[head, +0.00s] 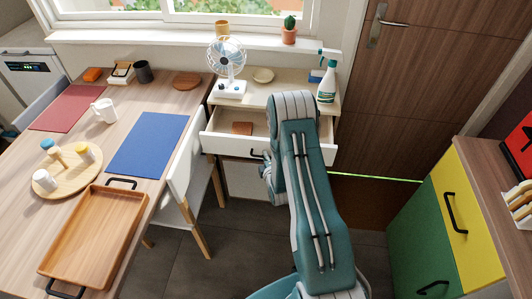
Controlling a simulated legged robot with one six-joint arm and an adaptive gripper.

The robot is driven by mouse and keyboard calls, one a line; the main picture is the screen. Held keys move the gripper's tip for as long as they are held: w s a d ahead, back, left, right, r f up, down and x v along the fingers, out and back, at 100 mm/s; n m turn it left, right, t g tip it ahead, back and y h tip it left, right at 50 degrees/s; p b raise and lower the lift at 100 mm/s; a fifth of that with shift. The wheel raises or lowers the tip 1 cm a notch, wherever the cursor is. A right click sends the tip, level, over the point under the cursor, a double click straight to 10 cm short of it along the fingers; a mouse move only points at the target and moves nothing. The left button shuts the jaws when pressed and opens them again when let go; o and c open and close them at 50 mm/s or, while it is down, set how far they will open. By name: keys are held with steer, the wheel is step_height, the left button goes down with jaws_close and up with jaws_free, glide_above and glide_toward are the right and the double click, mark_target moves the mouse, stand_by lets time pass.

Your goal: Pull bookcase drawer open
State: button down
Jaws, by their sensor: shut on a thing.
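The light wooden bookcase (277,88) stands under the window, beside the door. Its white-fronted top drawer (226,145) is pulled out, and a small brown object (242,128) lies inside. The dark drawer handle (256,154) sits low on the front, partly hidden. My gripper (264,168) is at this handle, shut on it. My teal arm covers the gripper's right side and part of the drawer's right half, so the fingertips are hard to see.
A white chair (187,165) stands close to the drawer's left side. The wooden table (150,95) with a tray (95,238) is at left. A fan (230,66) and spray bottle (327,82) stand on the bookcase. A green-and-yellow cabinet (440,222) is at right.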

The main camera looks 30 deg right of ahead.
steer(key=shift+s+a+f, duration=0.25)
steer(key=shift+s+a, duration=0.45)
steer(key=shift+s, duration=0.25)
steer(key=c, duration=0.7)
jaws_free()
steer(key=shift+w, duration=0.1)
steer(key=shift+r, duration=0.15)
steer(key=v, duration=1.2)
